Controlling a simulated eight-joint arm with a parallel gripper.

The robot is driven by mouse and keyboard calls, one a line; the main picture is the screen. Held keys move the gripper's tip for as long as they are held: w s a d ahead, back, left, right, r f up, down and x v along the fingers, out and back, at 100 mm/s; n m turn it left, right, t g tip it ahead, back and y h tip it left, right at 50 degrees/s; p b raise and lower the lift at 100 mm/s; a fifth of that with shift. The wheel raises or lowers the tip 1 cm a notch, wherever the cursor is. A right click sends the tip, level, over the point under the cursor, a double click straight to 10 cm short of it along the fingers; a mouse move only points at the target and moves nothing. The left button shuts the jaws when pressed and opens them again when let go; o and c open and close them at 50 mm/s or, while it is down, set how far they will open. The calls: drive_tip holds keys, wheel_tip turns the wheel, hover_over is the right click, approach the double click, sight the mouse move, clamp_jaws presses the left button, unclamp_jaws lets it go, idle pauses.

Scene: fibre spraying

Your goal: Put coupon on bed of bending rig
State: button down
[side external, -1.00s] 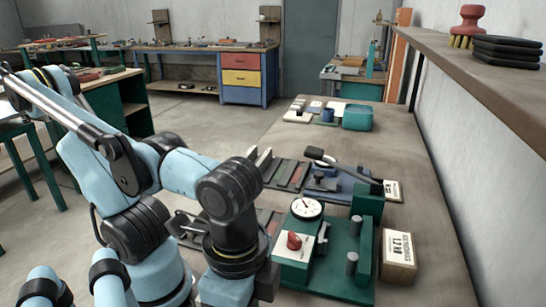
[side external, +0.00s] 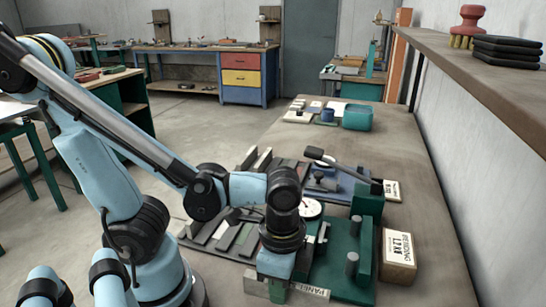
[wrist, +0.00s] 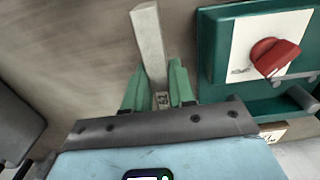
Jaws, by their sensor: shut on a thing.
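In the wrist view the coupon (wrist: 150,45), a pale narrow strip marked 62, is pinched between the green fingers of my gripper (wrist: 157,92). In the side view my gripper (side external: 278,288) points down at the near-left side of the bending rig (side external: 345,265). The rig is green, with grey upright posts and a dial partly hidden behind my wrist. Its red knob (wrist: 272,57) shows right of the coupon in the wrist view, apart from it. A pale lettered strip (side external: 312,291) shows beside the gripper; I cannot tell whether it is the coupon. The bed is not clearly visible.
A grey rack with strips (side external: 225,235) lies left of my wrist. A blue device with a black-handled lever (side external: 340,168) stands behind the rig. A labelled box (side external: 398,257) is at its right. Teal bin (side external: 357,117) stands farther back. The bench between bin and wall is clear.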

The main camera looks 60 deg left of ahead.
drive_tip(key=shift+f, duration=1.85)
drive_tip(key=shift+f, duration=0.15)
drive_tip(key=c, duration=0.9)
unclamp_jaws()
drive_tip(key=shift+c, duration=0.2)
drive_tip(key=shift+r, duration=6.05)
drive_tip(key=w+a+n+t, duration=0.2)
drive_tip(key=w, duration=0.1)
drive_tip(key=w+a+n+t, duration=0.1)
drive_tip(key=w+n, duration=0.1)
drive_tip(key=shift+a+f+h, duration=0.3)
drive_tip(key=shift+h, duration=0.1)
drive_tip(key=w+a+r+n+t, duration=0.1)
drive_tip(key=w+a+n+t, duration=0.3)
drive_tip(key=a+n, duration=0.1)
drive_tip(key=shift+w+a+y, duration=0.35)
drive_tip(key=shift+a+y, duration=0.05)
